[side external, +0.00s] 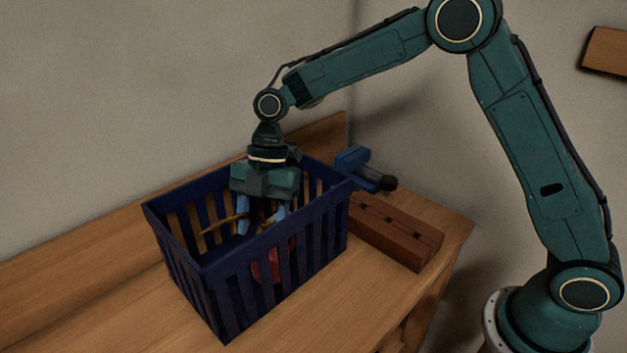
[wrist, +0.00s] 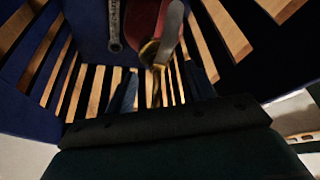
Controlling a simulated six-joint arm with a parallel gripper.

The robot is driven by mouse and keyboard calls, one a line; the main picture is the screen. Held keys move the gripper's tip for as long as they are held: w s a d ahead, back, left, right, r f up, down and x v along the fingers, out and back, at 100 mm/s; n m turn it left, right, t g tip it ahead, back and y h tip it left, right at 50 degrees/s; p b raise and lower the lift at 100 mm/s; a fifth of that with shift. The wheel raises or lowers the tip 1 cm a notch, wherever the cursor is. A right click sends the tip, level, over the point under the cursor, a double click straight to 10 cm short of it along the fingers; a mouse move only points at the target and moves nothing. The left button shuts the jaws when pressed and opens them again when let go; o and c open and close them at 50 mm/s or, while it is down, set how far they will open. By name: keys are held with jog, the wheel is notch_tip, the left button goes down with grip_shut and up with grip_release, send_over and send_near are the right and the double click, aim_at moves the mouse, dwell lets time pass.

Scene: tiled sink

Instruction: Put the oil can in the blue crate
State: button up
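The blue crate (side external: 190,265) stands upright on the wooden bench. My gripper (side external: 259,222) points down inside it, its two light blue fingers spread apart. The red body of the oil can (side external: 266,264) shows through the crate's front slats, low inside, below the fingers. Its brass spout (side external: 222,223) appears to stick out to the left. In the wrist view the red oil can (wrist: 146,18) is at the top, beyond my fingers (wrist: 160,88). Brass parts show in the gap between the fingers, with no clear grip on them. Slats hide part of the can.
A grey metal tool-like piece (wrist: 115,25) shows beside the can in the wrist view. A blue vise (side external: 356,166) and a reddish-brown block (side external: 395,232) are right of the crate. The crate's walls surround my gripper closely. The bench front (side external: 310,315) is clear.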

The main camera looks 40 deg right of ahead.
jog(key=shift+r, duration=0.1)
jog(key=shift+d+r, duration=0.1)
jog(key=shift+r, duration=0.6)
jog(key=v, duration=1.1)
jog(key=shift+r, duration=0.2)
jog(key=shift+w+d, duration=0.1)
jog(key=shift+d, duration=0.05)
jog(key=shift+r, duration=0.1)
dwell(0.3)
